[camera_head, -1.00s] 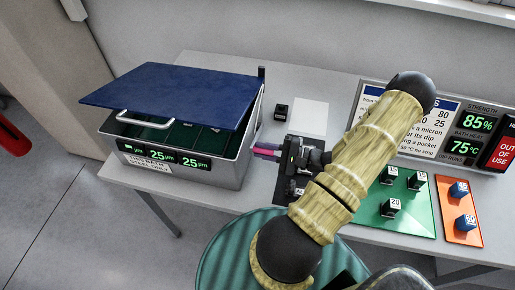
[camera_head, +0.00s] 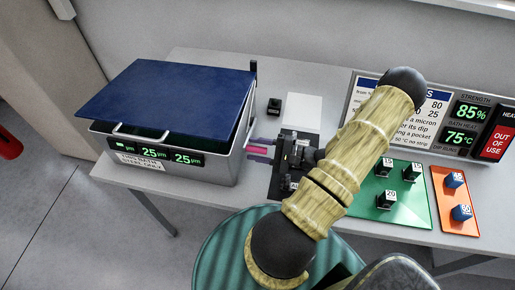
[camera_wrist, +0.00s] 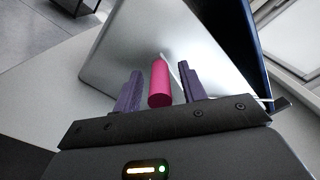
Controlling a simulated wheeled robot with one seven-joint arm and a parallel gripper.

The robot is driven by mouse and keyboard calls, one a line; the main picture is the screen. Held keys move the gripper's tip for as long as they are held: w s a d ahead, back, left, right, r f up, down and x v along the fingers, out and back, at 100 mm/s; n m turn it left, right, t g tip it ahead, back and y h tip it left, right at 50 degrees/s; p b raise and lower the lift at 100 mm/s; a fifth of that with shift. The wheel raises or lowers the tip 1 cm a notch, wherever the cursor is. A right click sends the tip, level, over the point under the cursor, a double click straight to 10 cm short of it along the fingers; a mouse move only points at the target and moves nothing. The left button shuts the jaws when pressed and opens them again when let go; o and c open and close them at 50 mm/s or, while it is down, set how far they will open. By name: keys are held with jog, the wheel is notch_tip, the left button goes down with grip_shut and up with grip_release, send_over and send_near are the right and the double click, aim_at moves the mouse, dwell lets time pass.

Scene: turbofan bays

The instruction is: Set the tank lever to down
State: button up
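The tank (camera_head: 215,172) is a metal box with a blue lid (camera_head: 165,100) tilted over it, on the left of the table. The tank lever is a pink rod (camera_head: 257,150) at the tank's right wall. In the wrist view the lever (camera_wrist: 159,84) stands out from the grey wall, between my purple fingers. My gripper (camera_head: 258,149) is at the lever. In the wrist view my gripper (camera_wrist: 159,80) is open, with a gap on each side of the lever. The lever's base is partly hidden.
A green mat (camera_head: 385,212) with several numbered dark blocks and an orange mat (camera_head: 448,190) with blue blocks lie right of my arm. A display panel (camera_head: 440,95) stands behind. A small black block (camera_head: 274,105) and a white pad (camera_head: 303,110) lie behind my gripper.

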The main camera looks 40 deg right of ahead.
dwell(0.3)
jog(key=b+v, duration=0.4)
jog(key=v, duration=1.3)
jog(key=shift+s+d, duration=0.15)
